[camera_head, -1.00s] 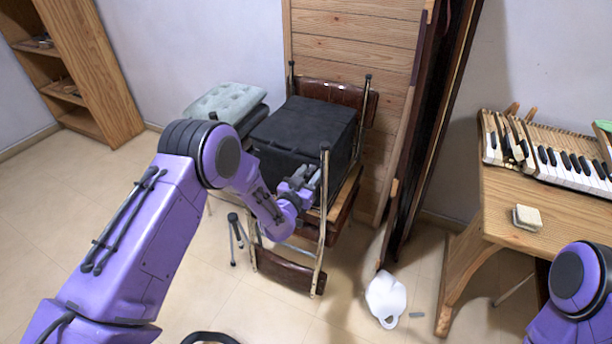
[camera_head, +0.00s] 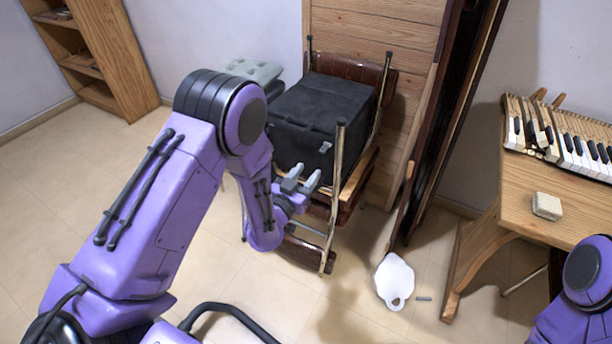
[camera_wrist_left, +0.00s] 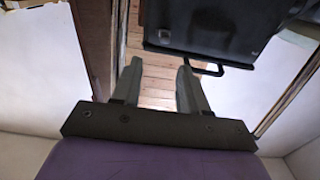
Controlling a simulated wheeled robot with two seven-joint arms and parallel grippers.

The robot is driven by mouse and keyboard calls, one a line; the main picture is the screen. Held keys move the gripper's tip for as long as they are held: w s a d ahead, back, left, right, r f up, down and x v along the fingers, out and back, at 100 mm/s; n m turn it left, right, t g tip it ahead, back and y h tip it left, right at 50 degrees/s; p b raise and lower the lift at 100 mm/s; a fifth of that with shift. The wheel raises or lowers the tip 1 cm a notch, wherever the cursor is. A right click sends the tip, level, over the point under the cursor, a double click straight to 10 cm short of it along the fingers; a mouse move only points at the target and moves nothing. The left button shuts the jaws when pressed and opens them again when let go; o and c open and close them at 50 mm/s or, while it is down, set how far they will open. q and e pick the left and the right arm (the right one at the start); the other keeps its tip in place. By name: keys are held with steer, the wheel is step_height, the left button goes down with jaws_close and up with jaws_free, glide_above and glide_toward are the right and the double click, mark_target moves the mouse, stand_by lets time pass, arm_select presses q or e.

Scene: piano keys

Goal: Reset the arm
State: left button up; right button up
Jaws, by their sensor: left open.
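My left arm comes in from the left of the head view, bent at a large dark-banded joint. Its gripper (camera_head: 300,182) is in front of the black box (camera_head: 322,112) and the chair frames. In the left wrist view the gripper's two grey fingers (camera_wrist_left: 158,88) are apart with nothing between them. The black box (camera_wrist_left: 205,30) with its handle shows beyond the fingertips. Part of my right arm shows at the lower right edge of the head view; its gripper is out of frame.
A folding chair (camera_head: 337,190) holds the box. A wooden table (camera_head: 505,195) with piano keys (camera_head: 570,145) and a pale block (camera_head: 547,206) stands at right. A white jug-like object (camera_head: 394,280) lies on the floor. Open floor lies at the left.

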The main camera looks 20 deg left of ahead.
stand_by(0.3)
arm_select(q)
steer(key=s+a+f+n+g+y, duration=0.4)
steer(key=s+f+g, duration=0.3)
steer(key=s+f, duration=0.55)
steer(key=s+a+f+n+g, duration=0.1)
steer(key=s+f+g, duration=0.1)
steer(key=s, duration=0.5)
steer(key=s+f+n+g, duration=0.1)
steer(key=s+f+g, duration=0.2)
steer(key=s, duration=0.5)
steer(key=s+a+f+n+g+y, duration=0.1)
steer(key=s+f+g, duration=0.1)
steer(key=s, duration=0.5)
steer(key=shift+s+a+f+n+g+p, duration=0.2)
steer(key=shift+a+f+n+g+p, duration=0.2)
steer(key=shift+f, duration=0.2)
